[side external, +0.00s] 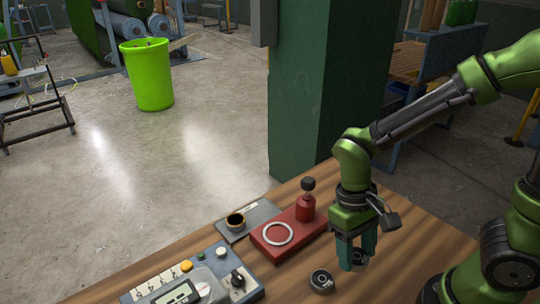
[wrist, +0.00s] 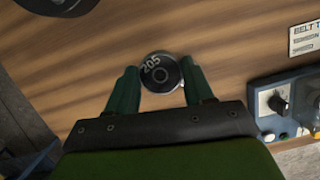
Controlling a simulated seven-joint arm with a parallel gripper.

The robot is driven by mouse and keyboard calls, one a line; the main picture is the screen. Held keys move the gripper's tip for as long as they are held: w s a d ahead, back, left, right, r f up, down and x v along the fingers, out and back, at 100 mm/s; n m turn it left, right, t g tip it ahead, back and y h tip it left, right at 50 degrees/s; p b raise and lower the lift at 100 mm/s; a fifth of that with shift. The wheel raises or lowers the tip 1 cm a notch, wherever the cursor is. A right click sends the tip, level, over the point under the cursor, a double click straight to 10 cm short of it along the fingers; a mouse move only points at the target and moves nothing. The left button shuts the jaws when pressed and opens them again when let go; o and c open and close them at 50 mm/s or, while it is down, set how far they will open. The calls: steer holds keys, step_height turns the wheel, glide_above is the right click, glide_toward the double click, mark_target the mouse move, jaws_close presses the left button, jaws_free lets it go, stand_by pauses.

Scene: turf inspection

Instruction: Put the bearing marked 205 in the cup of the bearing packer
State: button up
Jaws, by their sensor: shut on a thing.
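In the side view my gripper (side external: 357,260) points down low over the table, with the bearing (side external: 359,257) partly hidden between the fingers. I cannot tell whether it touches the wood. A red device (side external: 262,246), seemingly the bearing packer, stands left of my gripper. It has a pale ring (side external: 278,234) on its base and a red post with a black knob (side external: 307,185).
A second bearing (side external: 321,281) lies on the wooden table, left of my gripper. A control box (side external: 205,283) stands at the front left. A green pillar (side external: 300,110) rises behind the table.

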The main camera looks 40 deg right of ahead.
steer(key=s+f+m, duration=0.1)
steer(key=s, duration=0.1)
steer(key=s+f+m, duration=0.2)
steer(key=shift+s+d+f+y, duration=0.1)
steer(key=shift+f+y, duration=0.2)
steer(key=shift+y, duration=0.1)
steer(key=shift+w+f+m+t, duration=0.1)
steer(key=shift+w+m+t, duration=0.2)
steer(key=shift+w, duration=0.05)
glide_above(288, 281)
steer(key=shift+w+d+f, duration=0.15)
steer(key=shift+d+f, duration=0.25)
steer(key=shift+f, duration=0.3)
steer(key=shift+w+a+f, duration=0.1)
steer(key=shift+w+f, duration=0.1)
steer(key=shift+f, duration=0.7)
steer(key=shift+w+a+f, duration=0.1)
steer(key=shift+w+f, duration=0.05)
steer(key=shift+f, duration=0.75)
steer(key=o, duration=0.9)
steer(key=shift+f, duration=0.15)
